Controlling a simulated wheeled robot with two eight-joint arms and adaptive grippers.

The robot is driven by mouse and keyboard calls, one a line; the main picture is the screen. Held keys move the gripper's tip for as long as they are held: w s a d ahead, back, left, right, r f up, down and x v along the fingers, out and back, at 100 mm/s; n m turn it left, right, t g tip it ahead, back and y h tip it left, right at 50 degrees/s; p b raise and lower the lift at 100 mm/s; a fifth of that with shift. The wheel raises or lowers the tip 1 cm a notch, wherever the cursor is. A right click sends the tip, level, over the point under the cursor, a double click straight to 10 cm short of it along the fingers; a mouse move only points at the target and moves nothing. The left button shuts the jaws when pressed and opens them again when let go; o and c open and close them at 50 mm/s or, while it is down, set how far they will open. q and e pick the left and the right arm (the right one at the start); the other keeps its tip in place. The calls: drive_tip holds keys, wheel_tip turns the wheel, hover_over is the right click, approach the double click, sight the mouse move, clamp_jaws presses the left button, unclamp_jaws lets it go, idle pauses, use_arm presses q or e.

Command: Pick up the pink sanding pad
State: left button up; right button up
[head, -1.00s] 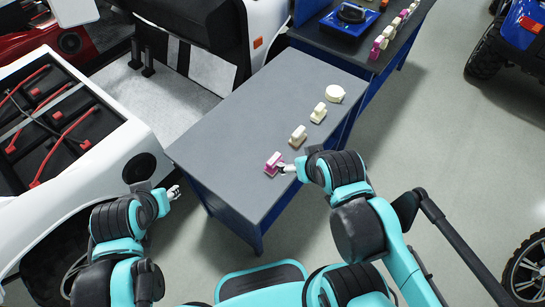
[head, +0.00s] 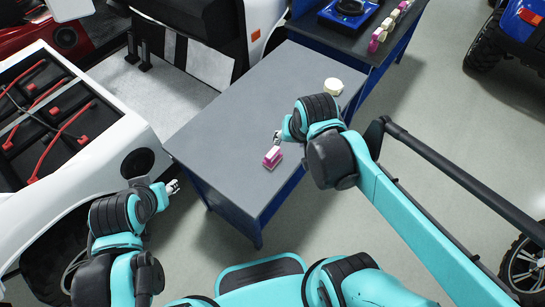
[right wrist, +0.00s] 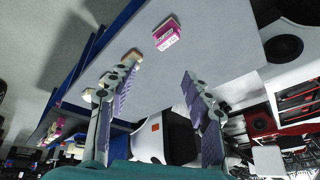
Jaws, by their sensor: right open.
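The pink sanding pad (head: 272,157), pink with a pale label on its side, lies on the grey table top near its front right edge. It also shows in the right wrist view (right wrist: 167,35), beyond and between my fingertips. My right gripper (head: 279,138) is just behind the pad in the head view, apart from it. Its two fingers (right wrist: 158,74) are spread wide with nothing between them. My left gripper (head: 173,187) is off the table's left edge, too small to tell its jaw state.
A round cream pad (head: 333,86) sits at the table's far right. A tan pad (right wrist: 132,54) lies partly behind one finger in the right wrist view. A second table behind holds a blue device (head: 348,14) and several small pads. The table's middle and left are clear.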

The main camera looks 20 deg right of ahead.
drive_tip(key=w+a+f+m+g, duration=0.1)
drive_tip(key=w+f+m+g, duration=0.25)
drive_tip(key=w+f, duration=0.45)
drive_tip(key=m+g, duration=0.1)
drive_tip(key=m, duration=0.2)
hover_over(273, 152)
wheel_tip(273, 152, down, 6)
drive_tip(key=shift+d+f, duration=0.1)
drive_tip(key=shift+f, duration=0.1)
wheel_tip(273, 152, down, 3)
drive_tip(key=shift+r+m+b, duration=0.15)
drive_tip(key=shift+m+b, duration=0.1)
drive_tip(key=shift+b, duration=0.45)
wheel_tip(273, 152, down, 6)
drive_tip(key=b, duration=0.2)
drive_tip(key=shift+w+r+b, duration=0.1)
drive_tip(key=shift+r+b, duration=0.1)
drive_tip(key=shift+b, duration=0.1)
drive_tip(key=shift+r, duration=0.1)
clamp_jaws()
